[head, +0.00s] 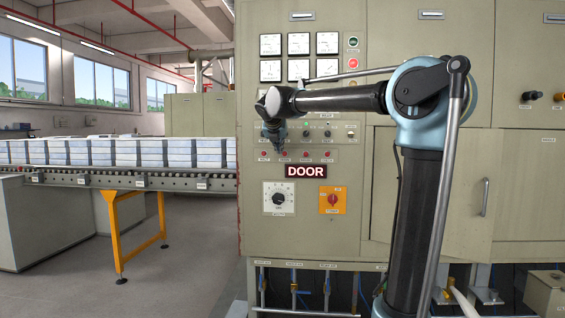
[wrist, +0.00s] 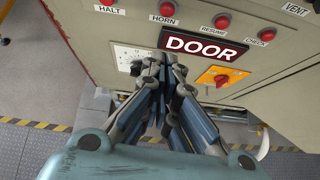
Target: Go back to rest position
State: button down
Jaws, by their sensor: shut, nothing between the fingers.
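My gripper (head: 281,152) is in front of the furnace control panel (head: 252,215) in the head view, at the height of the red button row, just above and left of the DOOR sign (head: 306,171). My arm reaches to it from the right. In the wrist view my gripper (wrist: 156,62) has its fingers together and empty, pointing at the panel just left of the DOOR sign (wrist: 205,46). It partly hides the dial (wrist: 128,58). Whether it touches the panel cannot be told.
An orange rotary switch (head: 333,200) sits below the sign. A cabinet door (head: 430,190) with a handle stands slightly ajar at right. A roller conveyor (head: 140,181) with white stacked blocks (head: 120,152) runs at left. Pipes line the panel's underside. The floor (head: 190,250) at lower left is partly clear.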

jog(key=s+d+f+m+g+h, duration=0.1)
jog(key=s+d+f+m+g, duration=0.1)
jog(key=s+d+f+m, duration=0.9)
jog(key=s+d+f+m+g, duration=0.3)
jog(key=s+d+f+m, duration=0.5)
jog(key=d, duration=0.4)
jog(key=s+d+f+m+g+y, duration=0.1)
jog(key=s+d+f+m, duration=0.1)
jog(key=s+f+m, duration=0.6)
jog(key=s+d+f+m+g+y, duration=0.1)
jog(key=s+f+m, duration=0.6)
jog(key=s+f, duration=0.8)
jog(key=s+d+g, duration=0.1)
jog(key=d, duration=0.1)
jog(key=shift+s+d+f+m, duration=0.2)
jog(key=shift+d+f+m, duration=0.1)
jog(key=shift+m, duration=0.1)
jog(key=shift+w+f, duration=0.15)
jog(key=shift+w, duration=0.35)
